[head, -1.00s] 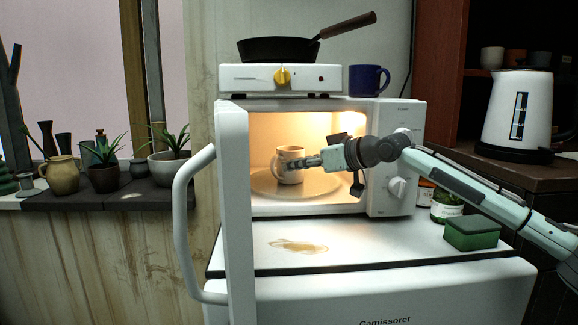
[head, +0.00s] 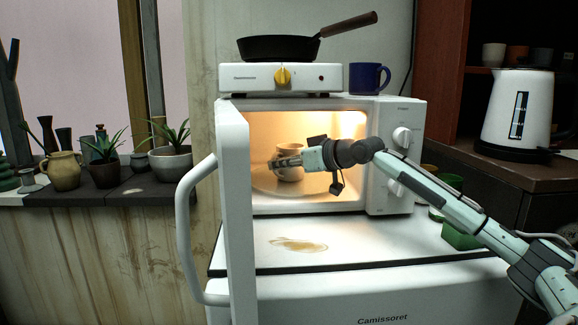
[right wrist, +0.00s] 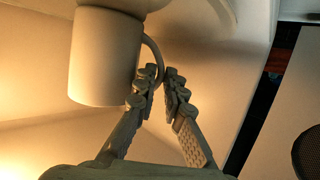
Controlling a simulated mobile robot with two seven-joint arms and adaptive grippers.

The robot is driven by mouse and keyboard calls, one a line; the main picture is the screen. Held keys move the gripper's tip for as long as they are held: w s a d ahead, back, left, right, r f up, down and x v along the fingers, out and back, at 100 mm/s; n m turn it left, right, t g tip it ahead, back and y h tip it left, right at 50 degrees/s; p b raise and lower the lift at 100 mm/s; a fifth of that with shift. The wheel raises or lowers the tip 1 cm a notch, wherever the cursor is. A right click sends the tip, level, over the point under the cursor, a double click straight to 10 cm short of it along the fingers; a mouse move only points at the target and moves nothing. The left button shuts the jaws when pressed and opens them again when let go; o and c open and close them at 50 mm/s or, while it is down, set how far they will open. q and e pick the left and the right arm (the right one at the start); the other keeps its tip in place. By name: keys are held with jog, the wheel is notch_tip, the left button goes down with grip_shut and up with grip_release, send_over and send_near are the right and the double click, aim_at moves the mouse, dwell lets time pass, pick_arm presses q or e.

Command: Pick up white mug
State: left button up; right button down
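The white mug (head: 291,147) stands upright inside the open, lit microwave, on the round turntable (head: 262,183). My right gripper (head: 276,162) reaches in from the right and crosses in front of the mug's middle. In the right wrist view the mug (right wrist: 103,57) hangs inverted in the picture, its handle towards my fingers. The right gripper (right wrist: 161,72) has its fingertips drawn together, one on each side of the handle. The handle appears pinched between them, and the mug's base appears still at the turntable. My left gripper is not in view.
The microwave door (head: 235,210) stands open on the left, with a large handle. A hob with a black pan (head: 278,48) and a blue mug (head: 368,78) are on top. A green sponge (head: 460,236) lies beside my arm. The stained front surface (head: 335,235) is mostly clear.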

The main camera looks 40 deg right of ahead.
jog(key=shift+r, duration=0.25)
dwell(0.3)
